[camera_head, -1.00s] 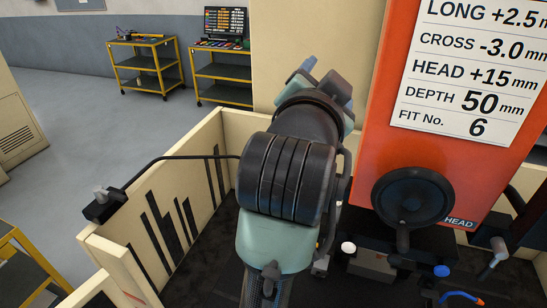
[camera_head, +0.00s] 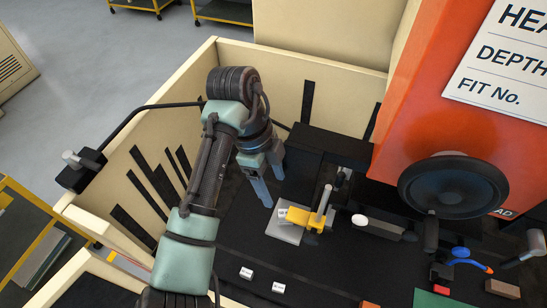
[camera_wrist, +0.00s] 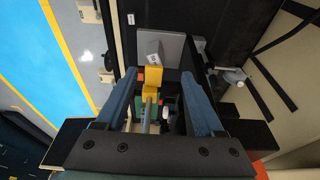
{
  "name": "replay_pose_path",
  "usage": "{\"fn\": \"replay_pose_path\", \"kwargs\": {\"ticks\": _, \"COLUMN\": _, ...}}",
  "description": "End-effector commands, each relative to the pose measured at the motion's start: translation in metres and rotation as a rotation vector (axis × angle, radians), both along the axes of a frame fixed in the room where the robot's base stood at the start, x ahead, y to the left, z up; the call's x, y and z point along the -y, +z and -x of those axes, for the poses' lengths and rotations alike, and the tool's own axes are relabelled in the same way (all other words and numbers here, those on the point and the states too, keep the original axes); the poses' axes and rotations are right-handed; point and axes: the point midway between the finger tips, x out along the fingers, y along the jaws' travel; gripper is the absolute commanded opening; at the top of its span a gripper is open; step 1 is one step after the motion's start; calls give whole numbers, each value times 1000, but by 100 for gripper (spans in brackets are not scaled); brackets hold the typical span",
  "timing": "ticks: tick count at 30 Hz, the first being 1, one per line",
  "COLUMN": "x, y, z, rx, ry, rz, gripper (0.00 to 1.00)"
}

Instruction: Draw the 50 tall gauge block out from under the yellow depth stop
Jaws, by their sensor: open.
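The yellow depth stop (camera_head: 304,219) stands around a metal post over a grey plate (camera_head: 283,234) in the head view. It also shows in the wrist view (camera_wrist: 153,78), between my finger lines. A small pale block with a label, apparently the gauge block (camera_head: 283,213), sits at the stop's left end; the label is too small to read. Its labelled face shows in the wrist view (camera_wrist: 154,60) beside the stop. My gripper (camera_head: 273,190) is open and empty, fingers pointing down, up and to the left of the stop and apart from it.
Two loose pale labelled blocks (camera_head: 247,273) (camera_head: 278,287) lie on the dark bed in front. A large black handwheel (camera_head: 453,187) and the orange machine head (camera_head: 430,100) stand at right. Cream walls (camera_head: 290,62) enclose the bed. A white-ended rod (camera_head: 360,220) lies right of the stop.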

Motion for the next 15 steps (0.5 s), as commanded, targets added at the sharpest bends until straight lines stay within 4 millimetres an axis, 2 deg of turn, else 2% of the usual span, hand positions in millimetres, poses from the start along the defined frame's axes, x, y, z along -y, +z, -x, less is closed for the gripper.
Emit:
{"fn": "replay_pose_path", "kwargs": {"ticks": 8, "x": 2, "y": -12, "z": 1, "rx": -2, "ry": 0, "rz": -1, "gripper": 70}}
{"fn": "replay_pose_path", "kwargs": {"ticks": 15, "x": 8, "y": -37, "z": 3, "rx": 1, "ry": 0, "rz": 0, "gripper": 70}}
